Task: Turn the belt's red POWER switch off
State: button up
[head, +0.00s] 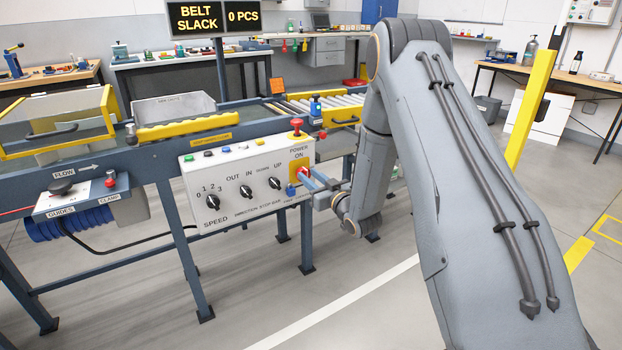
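The belt's control panel (240,200) is a white box on the side of the conveyor frame. Its yellow POWER plate (297,164) is at the right end, under the label "POWER ON". A bit of the red POWER switch (305,172) shows there; the rest is hidden behind my gripper, so its position cannot be read. My gripper (307,181) is at the panel's right end, with its fingertips at or just in front of the switch. Whether they touch it, and how far apart they are, cannot be told.
A red mushroom button (296,125) stands on top of the panel, just above the switch. Black knobs (246,191) for speed, direction and stop are to its left. A display (199,18) reads "BELT SLACK".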

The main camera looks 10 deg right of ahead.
grip_shut()
jog(key=shift+m, duration=0.4)
jog(key=m+p, duration=0.1)
jog(key=m, duration=0.2)
jog(key=shift+d, duration=0.2)
jog(key=m+p, duration=0.1)
jog(key=m, duration=0.3)
jog(key=f+m+p, duration=0.1)
jog(key=m, duration=0.4)
jog(key=d+m+p, duration=0.1)
jog(key=m+p, duration=0.1)
jog(key=m, duration=0.3)
jog(key=shift+w+f, duration=0.15)
jog(key=shift+w, duration=0.05)
